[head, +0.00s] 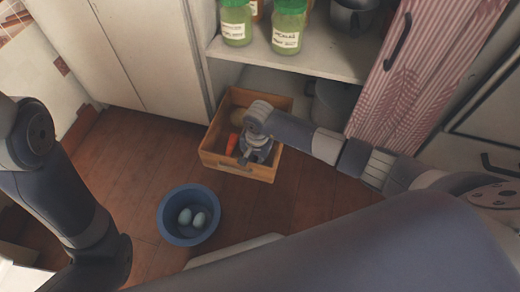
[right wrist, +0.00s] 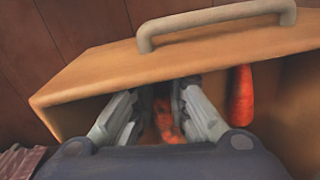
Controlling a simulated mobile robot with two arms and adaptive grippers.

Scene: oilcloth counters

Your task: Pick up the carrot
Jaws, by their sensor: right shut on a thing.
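My right gripper (head: 257,154) reaches down into a wooden crate (head: 222,160) on the floor. In the right wrist view its fingers (right wrist: 162,100) are closed around an orange-red carrot-like thing (right wrist: 165,122), mostly hidden by the fingers. A second orange carrot (right wrist: 240,95) lies beside the fingers, apart from them, near the crate's handled wall (right wrist: 180,66). In the head view an orange carrot (head: 231,144) shows left of the gripper. The held thing is hidden there. My left arm is at the left edge; its gripper is not seen.
A tan roundish thing (head: 238,115) lies at the back of the crate. A blue bowl (head: 163,222) with two pale eggs stands on the floor to the front left. Above is a shelf (head: 325,62) with green-lidded jars (head: 288,27). A striped cupboard door (head: 415,80) stands open at right.

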